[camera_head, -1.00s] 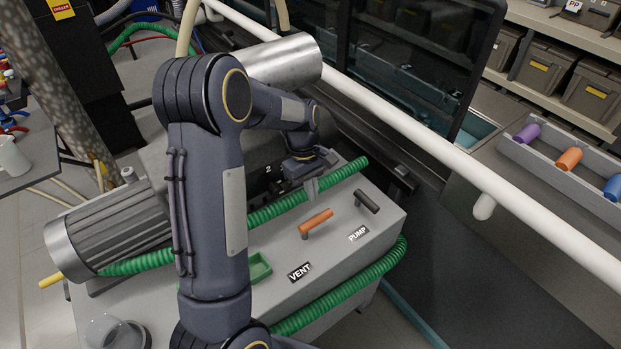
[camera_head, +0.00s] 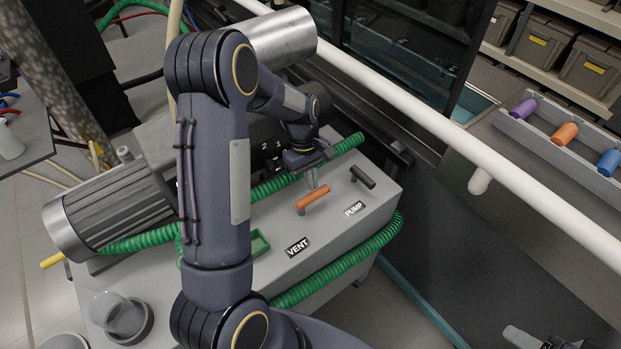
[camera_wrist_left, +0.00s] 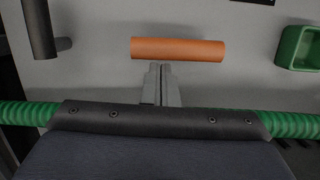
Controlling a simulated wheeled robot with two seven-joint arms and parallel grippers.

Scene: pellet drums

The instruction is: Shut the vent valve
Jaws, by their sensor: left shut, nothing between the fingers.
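The vent valve has an orange handle (camera_head: 313,200) on top of a grey box (camera_head: 340,228), behind the VENT label (camera_head: 298,247). The handle also shows in the left wrist view (camera_wrist_left: 178,49), lying crosswise. My left gripper (camera_head: 312,184) is shut and empty, pointing down just behind the handle. In the left wrist view its closed fingertips (camera_wrist_left: 161,70) are right by the handle's lower edge; I cannot tell whether they touch it. At the lower right of the head view a grey piece, possibly my right gripper, shows at the edge, its jaws unclear.
A dark pump handle (camera_head: 362,177) stands to the right by the PUMP label (camera_head: 354,208). Green ribbed hoses (camera_head: 345,262) run along the box. A green tray (camera_head: 260,243) sits left of the vent label. A white rail (camera_head: 400,115) crosses behind.

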